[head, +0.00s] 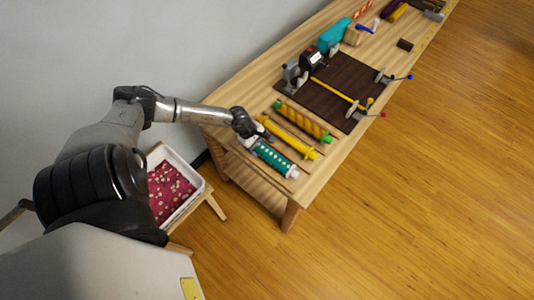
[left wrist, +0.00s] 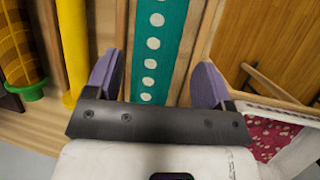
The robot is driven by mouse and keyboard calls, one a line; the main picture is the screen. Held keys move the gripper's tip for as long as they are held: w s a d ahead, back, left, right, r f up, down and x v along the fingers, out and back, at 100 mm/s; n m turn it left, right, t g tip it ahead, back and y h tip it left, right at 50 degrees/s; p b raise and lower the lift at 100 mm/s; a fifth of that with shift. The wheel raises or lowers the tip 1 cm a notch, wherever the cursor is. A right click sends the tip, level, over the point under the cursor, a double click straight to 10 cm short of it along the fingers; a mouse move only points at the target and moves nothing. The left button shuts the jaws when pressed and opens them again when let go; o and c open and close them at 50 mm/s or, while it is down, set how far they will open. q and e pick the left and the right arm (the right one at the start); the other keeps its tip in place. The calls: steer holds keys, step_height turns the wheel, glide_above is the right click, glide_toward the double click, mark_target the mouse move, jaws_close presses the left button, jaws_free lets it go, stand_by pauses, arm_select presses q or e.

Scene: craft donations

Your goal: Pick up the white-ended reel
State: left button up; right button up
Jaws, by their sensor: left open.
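The white-ended reel is a teal roll with white dots (head: 274,160) and white ends, lying at the near end of the wooden bench in the head view. My left gripper (head: 255,141) is at the reel's wall-side end. In the left wrist view the teal reel (left wrist: 154,48) runs between the two purple fingers of my open left gripper (left wrist: 157,82), one on each side with gaps. Whether the fingers touch it cannot be told. The reel's wall-side end is hidden by the gripper. My right gripper is not in view.
A yellow reel (head: 290,140) and a yellow-patterned reel with green ends (head: 304,122) lie alongside, separated by wooden strips. A dark board (head: 345,84) with clamps lies farther along the bench. A white tray with a dark red bottom (head: 192,202) stands below the bench's near end.

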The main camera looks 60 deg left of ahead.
mark_target(266, 150)
arm_select(q)
steer(key=shift+x, duration=2.75)
steer(key=shift+w+r, duration=0.1)
steer(key=shift+w, duration=0.05)
steer(key=shift+c, duration=0.2)
steer(key=c, duration=0.9)
steer(key=shift+o, duration=0.2)
steer(key=shift+r, duration=0.1)
steer(key=shift+r, duration=0.6)
step_height(266, 150, up, 3)
steer(key=shift+f, duration=0.1)
steer(key=w+d+r, duration=0.1)
steer(key=d+r, duration=0.5)
steer(key=d, duration=0.5)
steer(key=shift+w+d+r, duration=0.15)
steer(key=shift+d+r, duration=0.15)
steer(key=shift+r, duration=0.1)
